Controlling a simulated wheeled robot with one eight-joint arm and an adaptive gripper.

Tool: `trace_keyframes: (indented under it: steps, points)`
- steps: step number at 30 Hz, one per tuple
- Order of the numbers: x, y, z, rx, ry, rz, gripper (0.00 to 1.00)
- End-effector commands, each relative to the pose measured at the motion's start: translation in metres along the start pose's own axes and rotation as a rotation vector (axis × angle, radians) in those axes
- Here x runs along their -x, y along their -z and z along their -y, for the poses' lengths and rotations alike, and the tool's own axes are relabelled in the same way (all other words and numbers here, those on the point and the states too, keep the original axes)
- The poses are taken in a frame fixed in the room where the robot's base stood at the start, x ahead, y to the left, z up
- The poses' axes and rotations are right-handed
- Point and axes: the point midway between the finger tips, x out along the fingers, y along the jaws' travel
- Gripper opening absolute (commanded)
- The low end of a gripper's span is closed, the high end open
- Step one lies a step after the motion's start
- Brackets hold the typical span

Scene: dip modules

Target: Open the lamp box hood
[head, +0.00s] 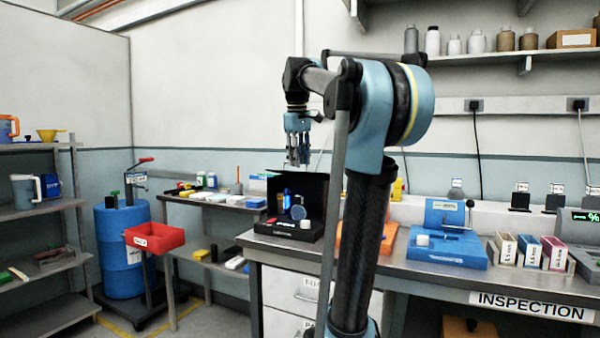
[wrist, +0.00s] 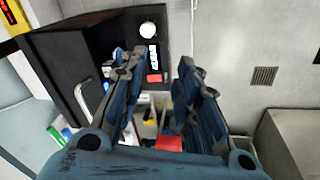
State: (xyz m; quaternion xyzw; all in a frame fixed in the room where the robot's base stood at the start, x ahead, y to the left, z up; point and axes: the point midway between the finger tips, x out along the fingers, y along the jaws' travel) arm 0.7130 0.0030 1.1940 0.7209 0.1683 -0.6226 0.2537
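The lamp box (head: 312,190) is a black box at the left end of the inspection bench. Its front looks open in the head view, with a blue glow and small items inside; I cannot tell how far its hood is raised. In the wrist view the black box (wrist: 65,60) is at upper left, with a pale bar like a handle (wrist: 82,100) on it. Its front ledge carries a white round piece (wrist: 148,28), a white label and a red piece (wrist: 154,78). My gripper (head: 298,162) is above the box, pointing down. Its fingers (wrist: 157,68) are apart and empty.
Right of the box on the bench (head: 400,262) are an orange fixture (head: 388,238), a blue fixture (head: 447,250) and labelled bins (head: 530,252). A low shelf table with small items stands behind left, near a red tray (head: 155,238) and a blue drum (head: 120,245).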

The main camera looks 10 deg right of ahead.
Motion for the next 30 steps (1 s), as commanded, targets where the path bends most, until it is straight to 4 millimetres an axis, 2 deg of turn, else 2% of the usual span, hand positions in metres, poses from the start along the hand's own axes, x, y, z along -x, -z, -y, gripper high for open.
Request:
trace_keyframes:
  steps: [9, 22, 23, 24, 27, 30]
  points:
    - [-0.027, -0.023, 0.017, -0.055, 0.004, -0.006, 0.30]
    - [-0.032, -0.028, 0.021, -0.067, 0.005, -0.007, 0.30]
    - [-0.032, -0.028, 0.021, -0.067, 0.005, -0.007, 0.28]
    - [-0.032, -0.028, 0.021, -0.065, 0.005, -0.007, 0.18]
    - [-0.031, -0.025, 0.020, -0.029, 0.000, -0.007, 0.00]
    - [-0.028, -0.017, 0.016, 0.077, -0.016, -0.006, 0.00]
